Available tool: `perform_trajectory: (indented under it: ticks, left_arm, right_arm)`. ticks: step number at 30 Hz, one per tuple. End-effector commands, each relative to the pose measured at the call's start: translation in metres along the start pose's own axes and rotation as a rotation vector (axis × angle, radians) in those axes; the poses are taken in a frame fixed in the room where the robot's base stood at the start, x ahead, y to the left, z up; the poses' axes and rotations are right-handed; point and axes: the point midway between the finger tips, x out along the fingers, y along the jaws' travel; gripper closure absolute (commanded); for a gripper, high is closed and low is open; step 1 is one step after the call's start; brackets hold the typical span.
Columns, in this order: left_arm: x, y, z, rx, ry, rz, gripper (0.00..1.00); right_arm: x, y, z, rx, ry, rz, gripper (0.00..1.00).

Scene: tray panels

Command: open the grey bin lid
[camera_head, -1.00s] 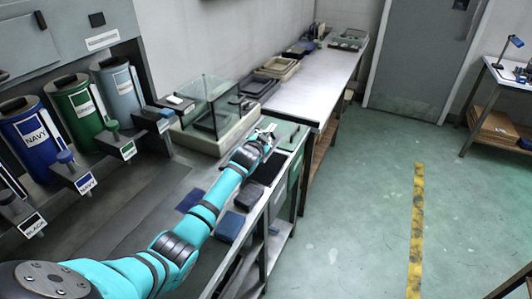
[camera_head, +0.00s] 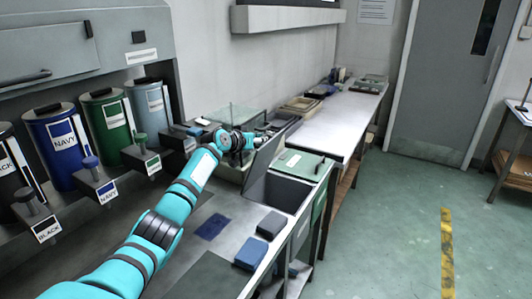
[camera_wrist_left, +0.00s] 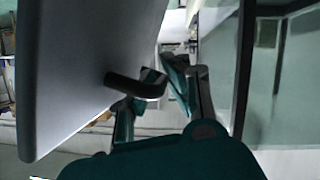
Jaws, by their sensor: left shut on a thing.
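The grey bin lid (camera_head: 263,158) stands raised and steeply tilted on the far-left side of its square opening in the bench. The dark inside of the bin (camera_head: 276,193) is exposed. My left gripper (camera_head: 265,131) is at the lid's top edge, partly hidden behind the lid in the head view. In the left wrist view the lid (camera_wrist_left: 85,70) is a large grey panel on the left with a dark bar handle (camera_wrist_left: 130,87). My left gripper (camera_wrist_left: 158,92) is shut on that handle. My right gripper is not in view.
A green lid (camera_head: 302,164) lies flat beside the opening. A glass tank (camera_head: 232,118) stands close behind my left gripper. Dark and blue blocks (camera_head: 251,253) sit near the bench's front edge. Labelled canisters (camera_head: 62,145) line the left wall.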

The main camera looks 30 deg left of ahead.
Motion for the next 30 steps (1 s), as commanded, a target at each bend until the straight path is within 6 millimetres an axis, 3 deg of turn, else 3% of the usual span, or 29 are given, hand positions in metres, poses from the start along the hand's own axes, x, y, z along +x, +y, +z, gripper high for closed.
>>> perform_trajectory:
  ticks: [5,17,18,20,30]
  left_arm:
    - [-0.0005,-0.0062,-0.0001,-0.028,-0.002,0.009,1.0]
    - [-0.0009,-0.0065,-0.0011,-0.032,-0.003,0.011,1.0]
    - [-0.0009,-0.0065,-0.0011,-0.032,-0.003,0.011,0.86]
    - [-0.0008,-0.0064,-0.001,-0.032,-0.003,0.011,0.79]
    - [-0.0036,-0.0068,-0.001,-0.03,-0.002,0.011,0.79]
  right_arm:
    - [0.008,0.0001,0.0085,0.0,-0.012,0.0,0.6]
    - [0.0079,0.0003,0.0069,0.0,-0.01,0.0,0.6]
    - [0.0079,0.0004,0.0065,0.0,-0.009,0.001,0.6]
    - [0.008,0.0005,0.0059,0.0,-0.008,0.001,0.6]
    - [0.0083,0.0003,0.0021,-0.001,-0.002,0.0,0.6]
